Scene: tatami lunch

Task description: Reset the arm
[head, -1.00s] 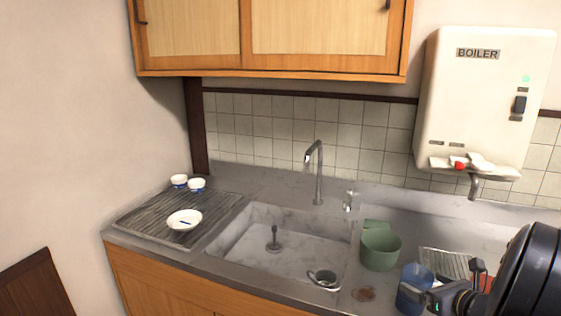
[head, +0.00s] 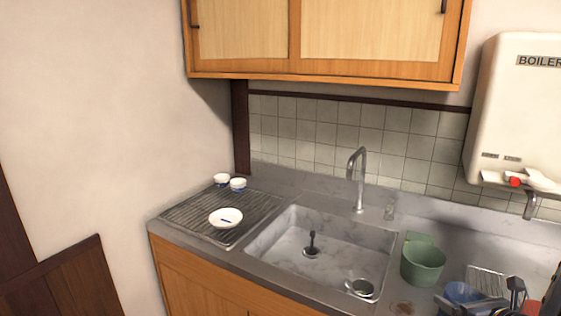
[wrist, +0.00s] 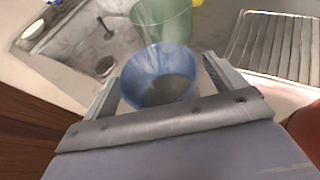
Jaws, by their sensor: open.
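My gripper (head: 488,304) is at the lower right of the head view, beside a blue cup (head: 459,292). In the wrist view the two fingers of my gripper (wrist: 160,88) are spread open, and the blue cup (wrist: 152,66) shows between and beyond them. I cannot tell whether the fingers touch the cup. Part of my arm is cut off at the right edge of the head view.
A green container (head: 422,264) stands behind the blue cup, right of the sink (head: 335,262) with its faucet (head: 358,180). A wire rack (head: 488,282) lies to the right. A white bowl (head: 226,218) and two small cups sit on the ribbed drainboard (head: 190,220) at left.

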